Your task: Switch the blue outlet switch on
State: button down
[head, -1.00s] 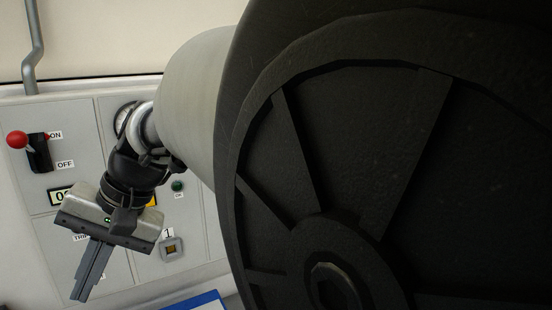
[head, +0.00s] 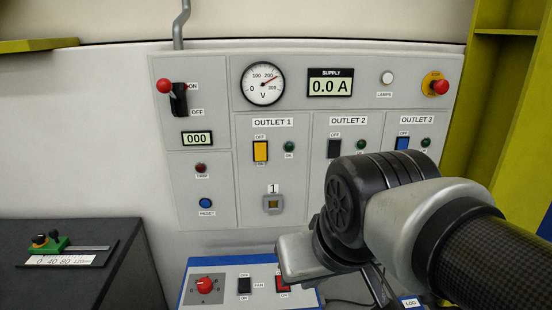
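The blue outlet switch (head: 402,144) is on the grey panel under the OUTLET 3 label, at the upper right in the head view. An OFF label sits above it; its lower end is close to my arm's outline. A dark green lamp (head: 425,143) is to its right. My arm comes in from the lower right. My gripper (head: 305,258) is partly seen below the panel's outlets, lower and left of the blue switch and apart from it. Its fingers are mostly hidden behind my wrist, so their opening does not show.
A yellow switch (head: 260,151) is under OUTLET 1 and a black switch (head: 334,149) under OUTLET 2. A red-knobbed lever (head: 178,98) is at left, a red stop button (head: 440,87) at upper right. A blue-edged control box (head: 225,283) stands below. A yellow frame (head: 500,110) borders the right.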

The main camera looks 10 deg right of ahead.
aim_at(402, 144)
jog(key=k+l+z, duration=0.15)
jog(key=l+z, duration=0.2)
jog(key=k+l+z, duration=0.1)
jog(key=l+z, duration=0.3)
